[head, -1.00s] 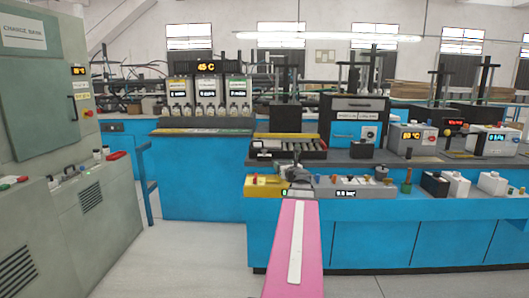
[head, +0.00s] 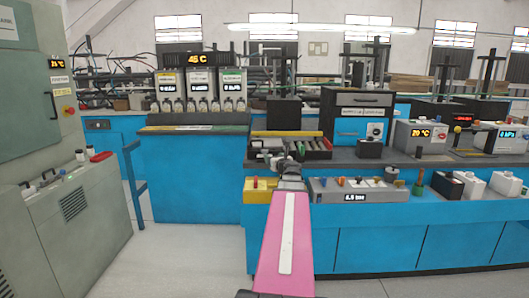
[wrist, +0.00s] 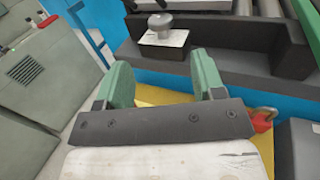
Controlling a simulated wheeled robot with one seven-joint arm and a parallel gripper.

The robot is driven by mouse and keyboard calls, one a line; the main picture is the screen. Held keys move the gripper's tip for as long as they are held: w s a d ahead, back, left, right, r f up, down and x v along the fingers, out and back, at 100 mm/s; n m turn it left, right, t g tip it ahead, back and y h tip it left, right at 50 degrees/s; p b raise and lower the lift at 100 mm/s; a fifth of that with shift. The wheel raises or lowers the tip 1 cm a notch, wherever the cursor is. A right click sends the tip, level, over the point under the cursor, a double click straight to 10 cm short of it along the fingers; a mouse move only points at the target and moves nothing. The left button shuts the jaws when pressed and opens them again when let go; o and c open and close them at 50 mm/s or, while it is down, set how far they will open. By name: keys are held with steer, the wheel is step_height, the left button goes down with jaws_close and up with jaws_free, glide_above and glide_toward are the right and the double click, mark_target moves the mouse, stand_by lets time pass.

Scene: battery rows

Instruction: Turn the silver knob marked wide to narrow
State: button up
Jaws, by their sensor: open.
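A silver round knob (wrist: 160,22) stands on a white plate on a dark block in the wrist view. The plate's lettering is too small to read. My gripper (wrist: 162,75) has two green fingers spread apart with nothing between them. The knob is beyond the fingertips, near the middle of the gap as pictured, and looks untouched. In the head view my gripper (head: 290,165) is over the front of the blue bench, by the dark roller tray. The knob is too small there to make out surely.
Below the fingers is a yellow box (head: 256,190) with a red part. A grey control panel (head: 376,190) with small knobs and a display is just to the right. The roller tray (head: 312,150) lies behind. A grey cabinet (head: 75,215) stands at left, with open floor between.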

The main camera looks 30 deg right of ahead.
mark_target(266, 151)
steer(key=w, duration=0.3)
steer(key=w+d, duration=0.1)
steer(key=w, duration=0.6)
steer(key=shift+d, duration=0.35)
steer(key=shift+c, duration=0.3)
steer(key=c, duration=0.8)
